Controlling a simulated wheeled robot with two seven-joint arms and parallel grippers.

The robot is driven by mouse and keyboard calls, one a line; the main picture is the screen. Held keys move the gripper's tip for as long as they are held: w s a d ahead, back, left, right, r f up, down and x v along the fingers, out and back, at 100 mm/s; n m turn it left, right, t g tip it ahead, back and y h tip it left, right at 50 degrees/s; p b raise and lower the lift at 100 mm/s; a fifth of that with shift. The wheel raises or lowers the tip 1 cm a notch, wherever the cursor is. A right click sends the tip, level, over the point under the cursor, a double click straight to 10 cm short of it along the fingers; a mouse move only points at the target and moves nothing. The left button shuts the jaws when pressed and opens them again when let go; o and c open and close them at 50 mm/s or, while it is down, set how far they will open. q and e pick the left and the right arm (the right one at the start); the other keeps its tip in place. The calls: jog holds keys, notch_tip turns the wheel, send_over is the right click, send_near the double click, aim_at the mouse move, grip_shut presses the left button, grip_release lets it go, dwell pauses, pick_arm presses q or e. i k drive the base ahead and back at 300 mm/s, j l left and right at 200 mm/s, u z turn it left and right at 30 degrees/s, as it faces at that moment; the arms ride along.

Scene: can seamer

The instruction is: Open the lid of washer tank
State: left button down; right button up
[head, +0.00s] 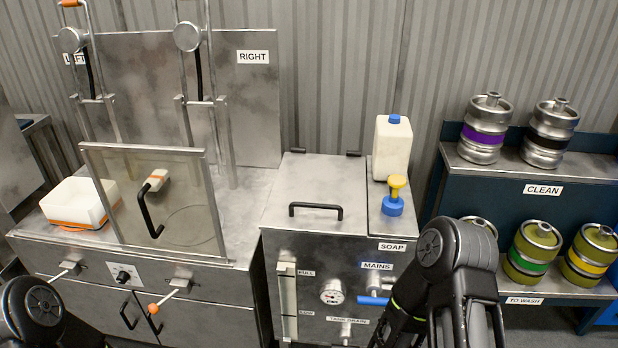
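The washer tank (350,262) is a steel box in the middle of the head view. Its flat lid (310,178) lies shut on top, with two dark hinges along the back edge. A black bar handle (315,206) lies across the front part of the lid, and nothing touches it. Part of my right arm rises at the lower right, in front of the tank's right front corner. A joint of my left arm shows at the bottom left corner. I cannot make out either gripper in this view.
A white soap bottle (392,150) and a yellow-and-blue cap piece (394,195) stand on the soap panel right of the lid. A level tube, gauge (333,291) and blue mains valve are on the tank front. A glass-guarded machine stands left; a keg rack (560,172) stands right.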

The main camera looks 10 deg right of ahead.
aim_at(311, 193)
jog(key=i+j+z, duration=0.1)
jog(key=j, duration=0.25)
jog(key=j+z, duration=0.1)
jog(key=j, duration=0.3)
jog(key=z, duration=1.65)
jog(key=i+j, duration=0.05)
jog(key=j, duration=0.05)
